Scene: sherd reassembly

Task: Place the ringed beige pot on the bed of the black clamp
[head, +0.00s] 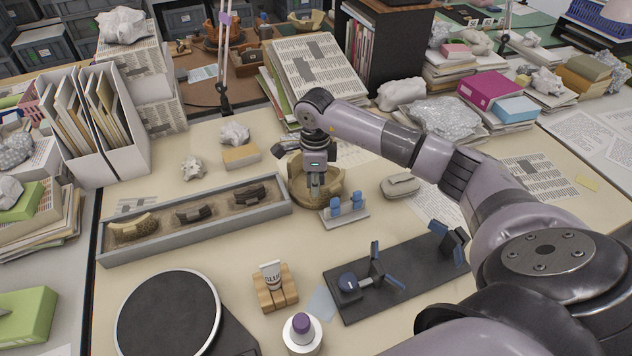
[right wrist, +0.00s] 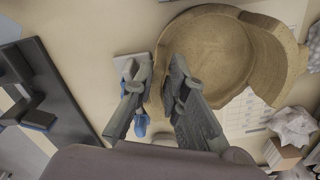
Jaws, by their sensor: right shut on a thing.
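The ringed beige pot (head: 300,193) stands on the table near its middle; its wall has a broken, uneven rim. My right gripper (head: 315,191) reaches down at its near side. In the right wrist view the fingers (right wrist: 162,88) are shut on the near wall of the pot (right wrist: 215,60), one finger inside and one outside. The black clamp (head: 405,287) lies to the right and nearer, a flat dark bed with blue-padded jaws; its bed is empty. Part of the clamp shows at the left of the wrist view (right wrist: 62,110). My left gripper is not in view.
A small grey stand with blue clips (head: 345,214) is close beside the pot. A grey case (head: 400,186) lies to its right.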

